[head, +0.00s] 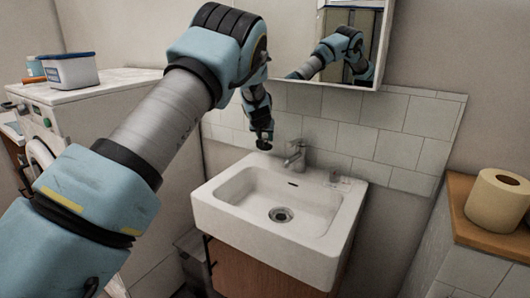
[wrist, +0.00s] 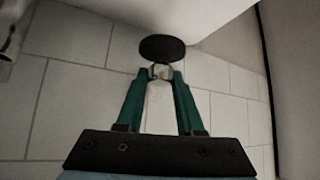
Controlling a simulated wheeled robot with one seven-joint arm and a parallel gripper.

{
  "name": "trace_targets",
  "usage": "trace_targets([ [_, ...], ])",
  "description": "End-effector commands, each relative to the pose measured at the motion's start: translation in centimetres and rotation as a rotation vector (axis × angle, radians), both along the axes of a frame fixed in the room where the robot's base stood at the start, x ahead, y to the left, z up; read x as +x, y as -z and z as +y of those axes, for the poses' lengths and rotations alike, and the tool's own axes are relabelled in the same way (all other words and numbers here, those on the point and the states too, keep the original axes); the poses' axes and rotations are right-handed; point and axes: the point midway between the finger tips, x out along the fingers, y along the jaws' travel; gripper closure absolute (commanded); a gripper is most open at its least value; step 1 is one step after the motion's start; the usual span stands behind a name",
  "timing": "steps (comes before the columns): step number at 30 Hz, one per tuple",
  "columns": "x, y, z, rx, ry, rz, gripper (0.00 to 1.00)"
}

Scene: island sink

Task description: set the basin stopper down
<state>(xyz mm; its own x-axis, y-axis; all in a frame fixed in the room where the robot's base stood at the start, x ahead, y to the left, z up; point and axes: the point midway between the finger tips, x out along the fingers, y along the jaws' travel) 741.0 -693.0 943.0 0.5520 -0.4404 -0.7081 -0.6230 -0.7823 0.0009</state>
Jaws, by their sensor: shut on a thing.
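My gripper (wrist: 162,76) has its two teal fingers closed on the stem of the basin stopper (wrist: 161,48), a round dark disc. In the head view the stopper (head: 264,145) is a small dark shape at the end of my arm, beside my gripper (head: 263,132). It appears over the back left corner of the white basin (head: 213,203), left of the tap. It looks held above the rim, but the exact gap cannot be told. The drain (head: 281,214) shows in the basin floor, with nothing of mine over it.
A chrome tap (head: 295,155) stands at the basin's back edge, with a small clear item (head: 338,182) to its right. A mirror cabinet (head: 325,45) hangs above. A paper roll (head: 497,198) sits on a wooden ledge at right. A washing machine (head: 75,110) stands left.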

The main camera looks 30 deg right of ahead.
Motion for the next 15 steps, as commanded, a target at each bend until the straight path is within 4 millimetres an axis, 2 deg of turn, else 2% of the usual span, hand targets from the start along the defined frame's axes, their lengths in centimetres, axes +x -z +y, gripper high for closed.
trace_targets([
  [15, 0.1, 5.5, 0.1, -0.001, -0.001, -0.001, 1.00],
])
